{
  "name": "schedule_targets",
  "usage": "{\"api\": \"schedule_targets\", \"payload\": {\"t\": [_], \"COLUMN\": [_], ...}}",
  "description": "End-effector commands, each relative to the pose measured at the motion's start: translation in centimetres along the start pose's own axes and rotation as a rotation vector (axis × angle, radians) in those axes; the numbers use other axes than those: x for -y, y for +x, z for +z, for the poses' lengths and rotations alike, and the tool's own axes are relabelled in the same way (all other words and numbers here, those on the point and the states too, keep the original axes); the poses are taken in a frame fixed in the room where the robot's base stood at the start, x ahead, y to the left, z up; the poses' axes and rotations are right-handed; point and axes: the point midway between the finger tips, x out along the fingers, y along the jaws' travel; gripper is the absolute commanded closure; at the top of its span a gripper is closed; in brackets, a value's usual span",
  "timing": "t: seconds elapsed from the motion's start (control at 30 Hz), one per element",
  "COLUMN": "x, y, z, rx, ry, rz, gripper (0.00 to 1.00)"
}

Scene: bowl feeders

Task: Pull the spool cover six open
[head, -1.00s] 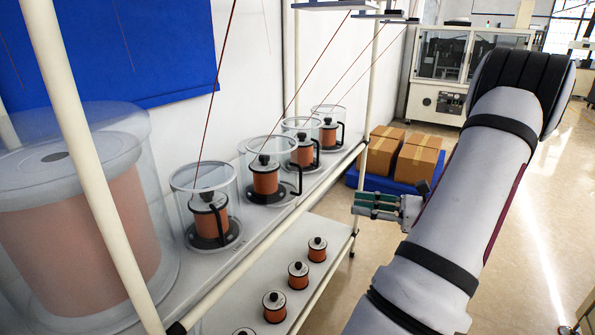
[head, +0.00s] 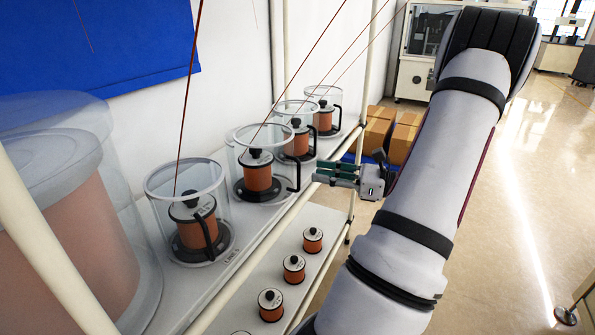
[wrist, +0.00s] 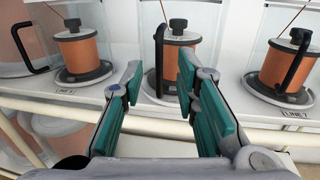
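Spool cover six appears to be the clear cylinder second from the front among the small ones (head: 238,150). It stands over an orange spool (head: 258,178) on the shelf. Its black handle (head: 297,177) faces the aisle side. In the wrist view this handle (wrist: 159,60) shows upright, between and beyond my fingertips. My gripper (head: 318,172) is open and empty, just short of the handle, with a small gap. The wrist view shows its green-padded fingers apart (wrist: 160,82). Any label under this cover is hidden by the fingers. The cover looks closed around its spool.
Neighbouring covers stand close: one in front (head: 160,190), one behind (head: 290,108). The right neighbour in the wrist view is labelled LINE 7 (wrist: 296,114). A cream rail (wrist: 265,136) runs below the shelf edge. Several small spools (head: 293,268) sit on a lower shelf.

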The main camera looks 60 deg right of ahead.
Motion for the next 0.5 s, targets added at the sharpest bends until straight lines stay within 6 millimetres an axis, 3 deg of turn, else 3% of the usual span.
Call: {"api": "schedule_targets", "payload": {"t": [0.23,0.5], "x": [-0.1,-0.1], "y": [4.5,6.7], "z": [-0.1,0.0], "rx": [0.001,0.001], "ry": [0.001,0.0], "rz": [0.002,0.001], "gripper": [0.72,0.72]}}
